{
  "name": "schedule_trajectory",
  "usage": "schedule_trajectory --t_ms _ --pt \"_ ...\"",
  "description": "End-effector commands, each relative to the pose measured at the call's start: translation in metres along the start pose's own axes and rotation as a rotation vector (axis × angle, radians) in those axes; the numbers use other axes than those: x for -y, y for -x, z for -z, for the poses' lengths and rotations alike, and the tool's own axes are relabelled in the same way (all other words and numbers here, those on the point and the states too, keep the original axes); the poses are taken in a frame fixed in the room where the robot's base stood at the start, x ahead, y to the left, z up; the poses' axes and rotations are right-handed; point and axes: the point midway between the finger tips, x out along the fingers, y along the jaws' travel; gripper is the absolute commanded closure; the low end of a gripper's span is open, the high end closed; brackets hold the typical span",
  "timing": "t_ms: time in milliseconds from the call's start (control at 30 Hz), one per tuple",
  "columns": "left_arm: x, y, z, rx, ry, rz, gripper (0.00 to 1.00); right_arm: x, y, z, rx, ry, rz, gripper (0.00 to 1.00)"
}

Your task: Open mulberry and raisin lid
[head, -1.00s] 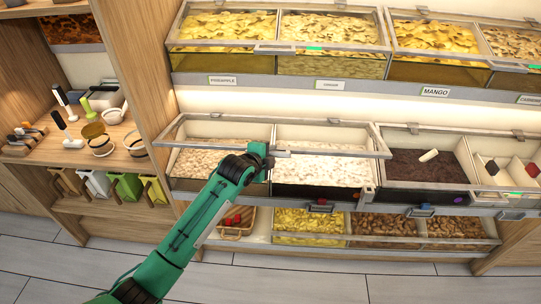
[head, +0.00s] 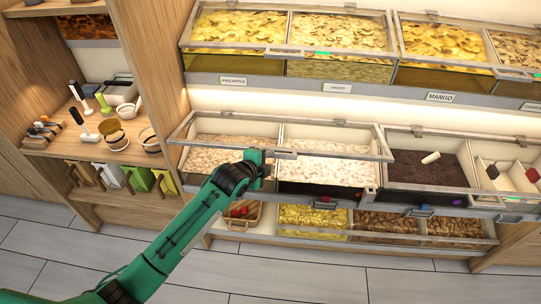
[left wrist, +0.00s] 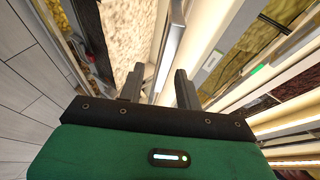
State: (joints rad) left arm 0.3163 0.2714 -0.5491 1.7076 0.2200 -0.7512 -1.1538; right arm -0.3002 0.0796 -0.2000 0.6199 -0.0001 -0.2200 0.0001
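A two-part bin with a clear, metal-framed lid (head: 340,153) stands in the middle row. Its left part holds beige-brown pieces (head: 215,158) and its right part whitish pieces (head: 330,172). I can read no mulberry or raisin label. My right gripper is out of view.
The bin to the right holds dark brown contents (head: 410,172) with a white scoop (head: 431,158). Lidded bins of yellow fruit (head: 350,30) stand above. Lower bins (head: 395,222) and a basket (head: 240,216) sit below. A wooden shelf with bowls (head: 112,133) is at left.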

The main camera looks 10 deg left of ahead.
Motion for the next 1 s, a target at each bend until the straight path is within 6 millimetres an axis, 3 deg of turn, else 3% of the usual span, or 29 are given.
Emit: schedule_trajectory --t_ms 1000 --pt "0.004 0.073 0.000 0.000 -0.001 -0.002 0.65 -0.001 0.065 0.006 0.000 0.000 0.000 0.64"
